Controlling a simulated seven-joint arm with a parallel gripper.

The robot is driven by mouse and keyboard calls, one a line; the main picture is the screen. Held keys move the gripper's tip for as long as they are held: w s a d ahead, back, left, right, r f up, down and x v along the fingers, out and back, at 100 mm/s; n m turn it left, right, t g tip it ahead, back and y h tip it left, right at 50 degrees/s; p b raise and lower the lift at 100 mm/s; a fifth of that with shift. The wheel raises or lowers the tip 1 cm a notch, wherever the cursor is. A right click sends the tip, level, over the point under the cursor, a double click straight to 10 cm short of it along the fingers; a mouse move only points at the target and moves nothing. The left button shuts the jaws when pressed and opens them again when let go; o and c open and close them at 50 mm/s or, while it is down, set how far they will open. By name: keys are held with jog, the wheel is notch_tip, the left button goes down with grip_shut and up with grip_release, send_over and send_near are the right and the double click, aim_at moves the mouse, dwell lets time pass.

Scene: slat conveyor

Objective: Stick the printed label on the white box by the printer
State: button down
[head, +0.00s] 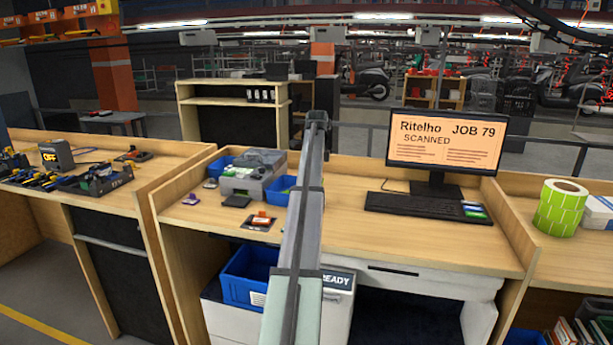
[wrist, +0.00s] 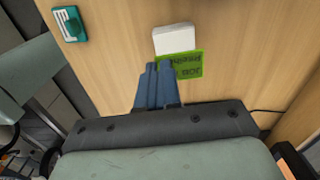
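The white box (wrist: 174,39) lies on the wooden surface in the wrist view, just beyond my fingertips. My gripper (wrist: 159,66) has its two blue-grey fingers close together, shut on the left part of a green printed label (wrist: 189,66). The label sticks out to the right of the fingers, its dark print upside down in this view. Its far edge overlaps the near edge of the box in the picture; I cannot tell whether they touch. In the head view my arm hides the gripper, and I cannot make out this box or the label there.
A teal item (wrist: 70,23) lies left of the box. The head view shows a monitor (head: 446,140), a keyboard (head: 412,204), a grey machine (head: 252,178) among blue bins, and a green label roll (head: 560,208) at the right. The desk between arm and keyboard is mostly clear.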

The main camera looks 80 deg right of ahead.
jog(key=shift+f, duration=3.05)
jog(key=shift+f, duration=0.5)
dwell(1.6)
jog(key=c, duration=0.9)
grip_release()
jog(key=shift+o, duration=0.2)
jog(key=shift+r, duration=0.15)
jog(key=shift+r, duration=3.4)
